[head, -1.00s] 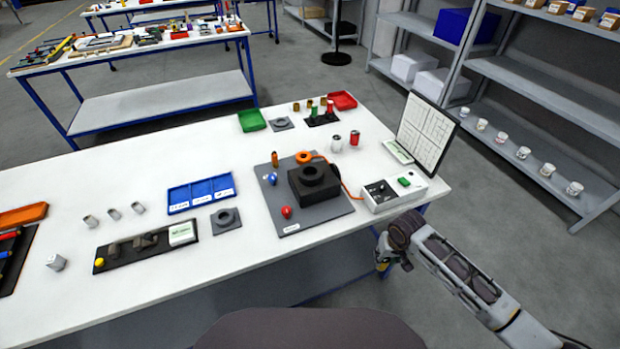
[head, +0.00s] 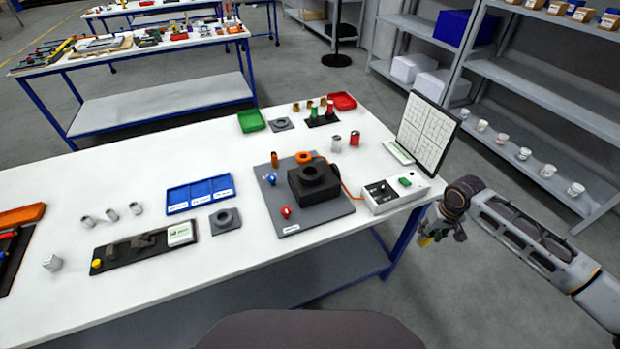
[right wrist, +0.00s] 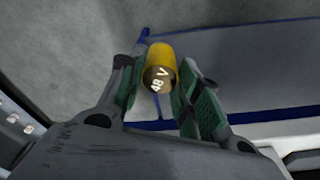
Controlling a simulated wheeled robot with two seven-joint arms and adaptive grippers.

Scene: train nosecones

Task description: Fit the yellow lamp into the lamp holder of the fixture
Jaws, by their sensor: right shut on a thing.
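The yellow lamp (right wrist: 160,55) is a short yellow cylinder with "48 V" on its dark end. It sits between the fingers of my right gripper (right wrist: 160,80), which is shut on it. In the head view my right gripper (head: 436,238) hangs off the right edge of the table, with a bit of yellow at its fingertips. The fixture (head: 312,222) is a grey plate on the table, left of the gripper. It bears a black block with a round opening (head: 314,172), which appears to be the lamp holder. My left gripper is out of view.
A white control box (head: 391,196) with a green button stands right of the fixture, joined to it by an orange cable. A display panel (head: 427,130) stands behind. A blue tray (head: 199,193) lies to the left. Shelves stand behind at right; floor space is free around my right arm.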

